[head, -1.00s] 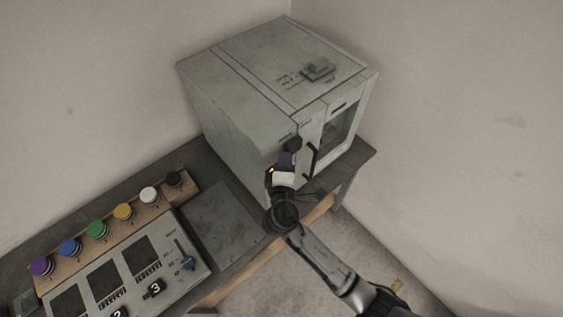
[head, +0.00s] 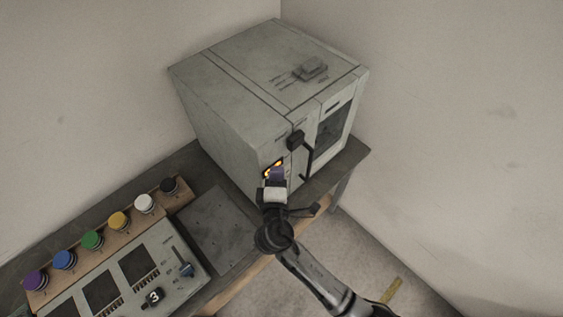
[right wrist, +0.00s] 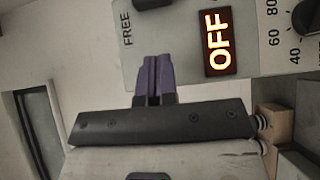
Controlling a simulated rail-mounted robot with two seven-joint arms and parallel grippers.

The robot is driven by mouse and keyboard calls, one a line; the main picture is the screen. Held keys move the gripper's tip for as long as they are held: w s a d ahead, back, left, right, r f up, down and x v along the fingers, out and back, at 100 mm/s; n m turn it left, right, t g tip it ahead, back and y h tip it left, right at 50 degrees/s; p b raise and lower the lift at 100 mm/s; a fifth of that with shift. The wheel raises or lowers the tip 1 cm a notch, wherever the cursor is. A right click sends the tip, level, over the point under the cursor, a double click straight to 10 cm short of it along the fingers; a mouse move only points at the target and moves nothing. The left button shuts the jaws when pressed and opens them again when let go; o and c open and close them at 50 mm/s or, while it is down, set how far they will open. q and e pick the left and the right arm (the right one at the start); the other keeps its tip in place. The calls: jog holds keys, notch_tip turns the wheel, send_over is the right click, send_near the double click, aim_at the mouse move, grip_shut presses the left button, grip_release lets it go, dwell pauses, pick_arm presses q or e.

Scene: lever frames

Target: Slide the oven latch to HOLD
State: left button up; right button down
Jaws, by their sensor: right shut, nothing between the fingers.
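The grey oven (head: 225,120) stands on the bench. A dark knob (head: 295,139), which looks like the latch, sits high on its front, close beside the door handle. In the right wrist view part of a dark piece (right wrist: 150,4) shows at the top edge, past the word FREE (right wrist: 127,29). The word HOLD is not readable. My right gripper (head: 278,174) is shut and empty, below and left of the knob and apart from it. Its purple fingers show in the right wrist view (right wrist: 156,75), before the panel. My left gripper is out of view.
A lit OFF display (right wrist: 218,41) is close to the fingers, with a dial (right wrist: 307,18) beyond it. The dark door handle (head: 308,165) stands out from the front. A grey block (head: 311,70) is on the oven top. Coloured buttons (head: 92,239) line the bench at left.

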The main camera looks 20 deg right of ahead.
jog(key=b+v, duration=0.1)
jog(key=v, duration=0.5)
jog(key=shift+s, duration=0.4)
